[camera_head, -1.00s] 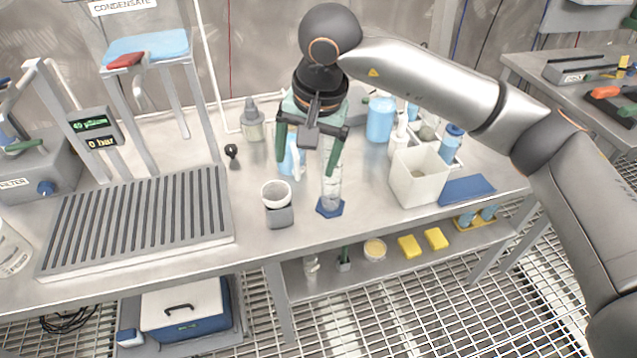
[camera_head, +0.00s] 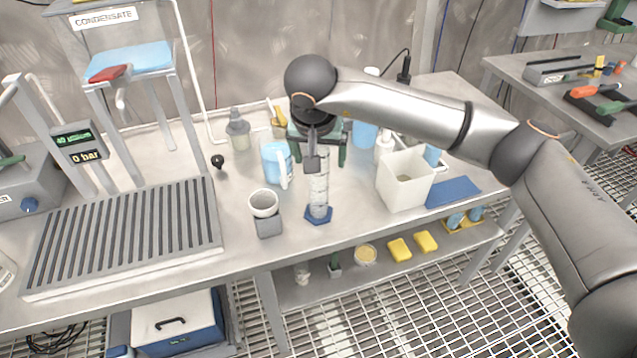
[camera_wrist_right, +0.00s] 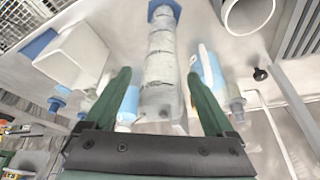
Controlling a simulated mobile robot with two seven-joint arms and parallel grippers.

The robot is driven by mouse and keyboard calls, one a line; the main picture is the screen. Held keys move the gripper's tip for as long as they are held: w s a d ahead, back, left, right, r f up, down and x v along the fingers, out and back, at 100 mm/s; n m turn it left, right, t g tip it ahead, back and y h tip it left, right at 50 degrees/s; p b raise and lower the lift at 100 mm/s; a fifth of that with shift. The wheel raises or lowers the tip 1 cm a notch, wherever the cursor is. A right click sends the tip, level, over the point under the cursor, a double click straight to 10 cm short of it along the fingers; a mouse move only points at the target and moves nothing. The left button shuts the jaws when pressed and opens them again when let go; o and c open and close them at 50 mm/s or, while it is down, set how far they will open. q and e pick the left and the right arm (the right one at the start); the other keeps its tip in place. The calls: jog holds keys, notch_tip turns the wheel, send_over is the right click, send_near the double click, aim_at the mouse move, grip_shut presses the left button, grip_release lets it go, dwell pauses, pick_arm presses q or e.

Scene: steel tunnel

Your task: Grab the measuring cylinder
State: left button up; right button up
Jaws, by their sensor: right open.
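The measuring cylinder (camera_head: 318,192) is clear with graduation marks and a blue hexagonal base. It stands upright on the steel bench near the front edge. My right gripper (camera_head: 319,158) is open at the cylinder's upper part, partly hiding its top. In the right wrist view, the cylinder (camera_wrist_right: 161,58) appears between the two green fingers of my right gripper (camera_wrist_right: 162,84), with a visible gap on each side. I cannot tell how deep it sits between them. My left gripper is not in view.
A white cup on a grey block (camera_head: 268,227) stands close left of the cylinder. A blue jug (camera_head: 275,163) is behind left. A white square container (camera_head: 404,182) and a blue mat (camera_head: 453,192) lie right. A slotted rack (camera_head: 125,235) fills the bench's left.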

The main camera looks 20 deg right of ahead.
jog(key=x, duration=0.2)
jog(key=shift+w+f, duration=0.1)
jog(key=shift+f, duration=0.3)
jog(key=shift+c, duration=0.3)
grip_shut()
dwell(0.4)
